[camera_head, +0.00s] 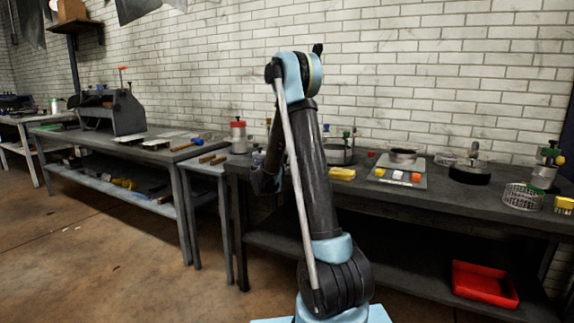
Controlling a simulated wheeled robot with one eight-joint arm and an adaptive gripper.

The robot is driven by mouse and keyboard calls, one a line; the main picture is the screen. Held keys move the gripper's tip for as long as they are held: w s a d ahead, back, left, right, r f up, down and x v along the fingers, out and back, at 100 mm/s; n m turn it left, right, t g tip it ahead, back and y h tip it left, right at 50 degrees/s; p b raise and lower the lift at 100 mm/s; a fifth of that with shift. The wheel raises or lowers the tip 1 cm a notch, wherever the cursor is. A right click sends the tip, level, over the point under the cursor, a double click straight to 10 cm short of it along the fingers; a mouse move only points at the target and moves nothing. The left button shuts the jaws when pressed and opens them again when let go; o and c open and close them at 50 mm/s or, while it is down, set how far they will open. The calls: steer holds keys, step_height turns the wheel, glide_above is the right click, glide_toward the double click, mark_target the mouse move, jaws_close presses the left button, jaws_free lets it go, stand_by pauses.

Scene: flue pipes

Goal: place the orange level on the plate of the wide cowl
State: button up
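My arm stands in the middle of the view. My gripper (266,184) is a dark shape at the left of the arm, near the front left corner of the dark workbench; its fingers are too dark and small to read. I cannot surely pick out the orange level. A small orange-red block (416,178) lies on a grey plate (384,182) on the bench. A yellow block (342,174) lies left of that plate. The wide cowl is not certain either; a wide black round piece with an upright stem (470,174) stands right of the plate.
A wire basket (523,197), a metal canister (545,173) and a yellow block (563,205) crowd the bench's right end. A round metal pan (338,155) stands behind my arm. A red tray (485,283) lies on the lower shelf. Open floor (120,270) is at left.

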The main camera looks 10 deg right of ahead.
steer(key=shift+f, duration=0.1)
steer(key=o, duration=1.1)
